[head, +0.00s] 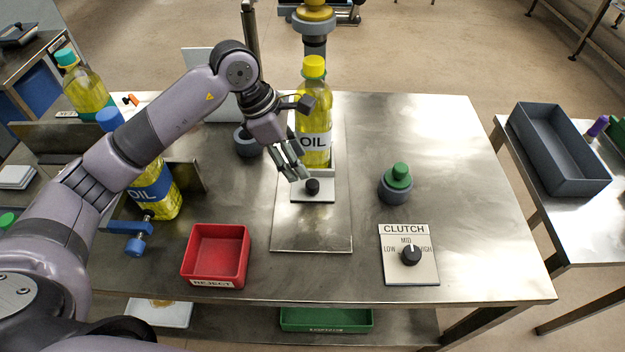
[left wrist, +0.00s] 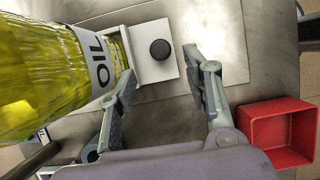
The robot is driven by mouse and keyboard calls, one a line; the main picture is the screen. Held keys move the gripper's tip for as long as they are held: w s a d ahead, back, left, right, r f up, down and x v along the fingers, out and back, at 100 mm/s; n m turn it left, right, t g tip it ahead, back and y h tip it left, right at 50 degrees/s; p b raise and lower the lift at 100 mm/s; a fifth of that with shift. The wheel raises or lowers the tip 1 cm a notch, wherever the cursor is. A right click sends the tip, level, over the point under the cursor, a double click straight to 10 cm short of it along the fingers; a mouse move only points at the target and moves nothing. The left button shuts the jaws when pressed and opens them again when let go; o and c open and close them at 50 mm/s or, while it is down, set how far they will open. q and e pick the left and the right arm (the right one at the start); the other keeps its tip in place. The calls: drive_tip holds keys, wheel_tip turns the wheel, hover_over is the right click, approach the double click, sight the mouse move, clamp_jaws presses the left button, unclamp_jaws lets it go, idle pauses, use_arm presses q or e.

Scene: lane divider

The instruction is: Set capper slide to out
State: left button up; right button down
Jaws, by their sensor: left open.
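The capper slide (head: 318,197) is a white plate with a black knob (head: 313,185), in front of the yellow-capped OIL bottle (head: 314,115) at the middle of the steel table. In the left wrist view the slide (left wrist: 154,68) and knob (left wrist: 160,49) lie just beyond my fingertips, beside the bottle (left wrist: 50,75). My left gripper (head: 296,174) is open and empty, just left of the knob and apart from it. In the left wrist view its fingers (left wrist: 160,70) spread to either side of the knob. My right gripper is not in view.
The capper column and head (head: 315,22) stand above the bottle. A red REJECT bin (head: 216,262) is front left, the CLUTCH dial (head: 410,256) front right. A green knob (head: 399,178) stands right of the slide. Another OIL bottle (head: 158,190) is at left.

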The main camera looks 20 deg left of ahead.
sight(312, 182)
use_arm(q)
drive_tip(key=p+x, duration=0.1)
drive_tip(key=x, duration=0.8)
drive_tip(key=shift+c, duration=0.4)
drive_tip(key=shift+r, duration=0.1)
clamp_jaws()
